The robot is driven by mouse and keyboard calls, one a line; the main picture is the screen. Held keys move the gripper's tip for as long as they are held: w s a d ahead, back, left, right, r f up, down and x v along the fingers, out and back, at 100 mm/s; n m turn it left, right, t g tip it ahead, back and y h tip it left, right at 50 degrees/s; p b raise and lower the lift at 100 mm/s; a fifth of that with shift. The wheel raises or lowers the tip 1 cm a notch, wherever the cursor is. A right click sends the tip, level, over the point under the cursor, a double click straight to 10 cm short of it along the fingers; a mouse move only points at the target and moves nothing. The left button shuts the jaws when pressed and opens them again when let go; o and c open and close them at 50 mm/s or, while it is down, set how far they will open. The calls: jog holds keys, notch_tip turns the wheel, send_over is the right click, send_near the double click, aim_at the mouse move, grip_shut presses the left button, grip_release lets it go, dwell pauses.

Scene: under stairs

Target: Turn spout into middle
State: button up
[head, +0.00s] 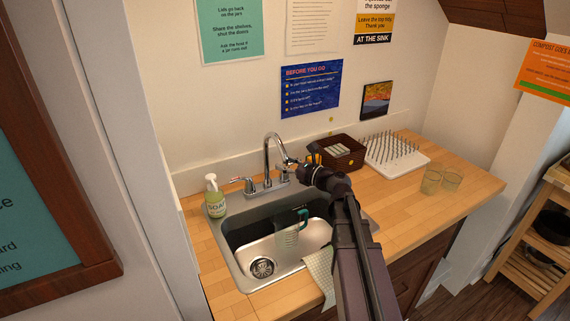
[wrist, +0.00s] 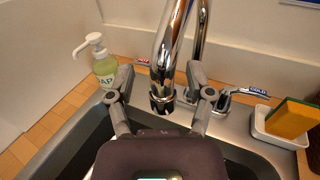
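The chrome spout (head: 267,150) rises behind the sink (head: 238,278) and arches over to the right in the head view. In the wrist view the spout (wrist: 165,70) comes down toward me, and its outlet end is between my fingers. My gripper (head: 300,168) is at the spout's end in the head view and partly covers it. In the wrist view my gripper (wrist: 160,82) is open, with one finger on each side of the spout and visible gaps. A clear jug with a teal handle (head: 288,238) stands in the basin.
A soap bottle (head: 215,197) stands left of the taps. The cold tap lever (wrist: 245,92) is close to my right finger. A sponge (wrist: 292,117) sits in a white dish at right. A brown basket (head: 342,155), drying rack (head: 395,155) and glasses (head: 432,181) stand on the counter.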

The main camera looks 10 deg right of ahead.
jog(key=shift+w, duration=0.1)
jog(key=shift+d, duration=0.1)
jog(key=v, duration=1.1)
jog(key=shift+s+d, duration=0.25)
jog(key=shift+s, duration=0.1)
dwell(0.3)
jog(key=shift+s, duration=0.1)
